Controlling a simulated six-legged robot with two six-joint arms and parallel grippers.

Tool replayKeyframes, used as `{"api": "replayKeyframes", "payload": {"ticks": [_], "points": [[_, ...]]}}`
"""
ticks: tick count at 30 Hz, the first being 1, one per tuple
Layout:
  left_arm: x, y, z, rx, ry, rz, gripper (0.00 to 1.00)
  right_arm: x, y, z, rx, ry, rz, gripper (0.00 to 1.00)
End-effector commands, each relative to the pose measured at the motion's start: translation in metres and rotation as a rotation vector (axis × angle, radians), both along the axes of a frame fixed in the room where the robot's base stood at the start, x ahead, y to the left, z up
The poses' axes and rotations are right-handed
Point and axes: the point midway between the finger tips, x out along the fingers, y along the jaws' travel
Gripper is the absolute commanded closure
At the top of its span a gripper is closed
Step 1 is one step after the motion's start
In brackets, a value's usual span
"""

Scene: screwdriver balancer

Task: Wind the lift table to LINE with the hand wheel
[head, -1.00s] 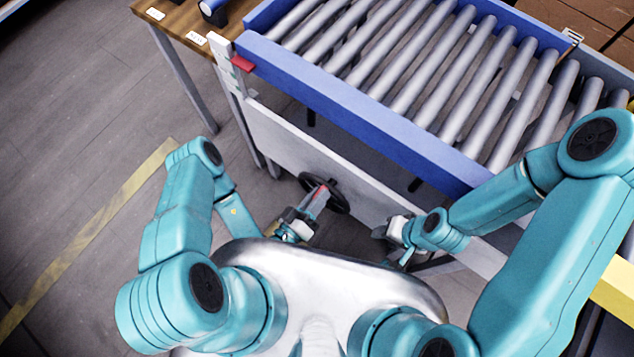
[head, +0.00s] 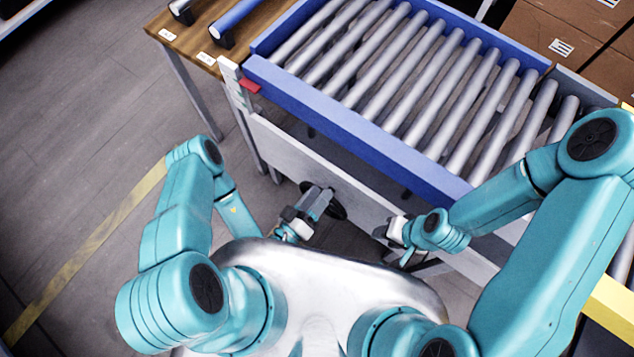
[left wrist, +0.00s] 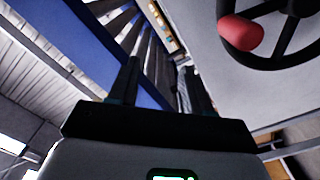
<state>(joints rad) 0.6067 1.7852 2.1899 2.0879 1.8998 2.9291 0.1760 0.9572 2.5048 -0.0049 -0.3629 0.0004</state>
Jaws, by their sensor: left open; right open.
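The hand wheel is a dark spoked wheel on the side panel of the lift table, mostly hidden behind my left gripper in the head view; its rim (head: 338,209) shows. In the left wrist view the wheel (left wrist: 287,40) is at the upper right, with a red knob (left wrist: 241,34). My left gripper (left wrist: 160,85) is open and empty, its fingers left of the knob and apart from it in that view. The lift table has a blue frame (head: 350,128) with grey rollers. A red marker (head: 250,85) sits at its left corner. My right gripper (head: 388,232) is open beside the panel, empty.
A wooden bench (head: 190,45) with white labels and dark-and-blue items stands at the back left. Cardboard boxes (head: 560,40) are at the back right. A yellow floor line (head: 90,245) runs on the left, with open floor around it.

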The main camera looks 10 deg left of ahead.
Motion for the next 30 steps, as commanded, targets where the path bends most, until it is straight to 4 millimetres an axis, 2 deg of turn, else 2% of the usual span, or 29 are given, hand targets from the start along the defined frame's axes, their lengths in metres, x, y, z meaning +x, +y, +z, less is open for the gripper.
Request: {"api": "replayKeyframes", "payload": {"ticks": [1,13,18,26,27,29,30], "points": [[0.0,0.0,0.023,0.0,0.0,0.0,0.51,0.0,0.0,0.022,0.0,0.0,0.0,0.57],[0.0,0.0,0.105,0.001,-0.001,-0.001,0.51,0.0,0.0,0.101,0.0,0.0,0.0,0.57],[0.0,0.0,0.12,0.0,-0.002,0.0,0.51,0.0,0.0,0.115,0.0,0.0,0.0,0.57],[0.0,0.0,0.119,0.0,-0.002,0.0,0.51,0.0,0.0,0.114,0.0,0.0,0.0,0.57],[0.0,0.0,0.119,0.0,-0.002,0.0,0.58,0.0,0.0,0.114,0.0,0.0,0.0,0.57],[0.0,-0.002,0.12,0.01,-0.012,-0.013,0.77,0.0,0.0,0.113,0.0,0.0,0.0,0.57],[0.0,-0.006,0.122,0.031,-0.033,-0.042,0.9,0.0,0.0,0.112,0.0,0.0,0.0,0.57]]}}
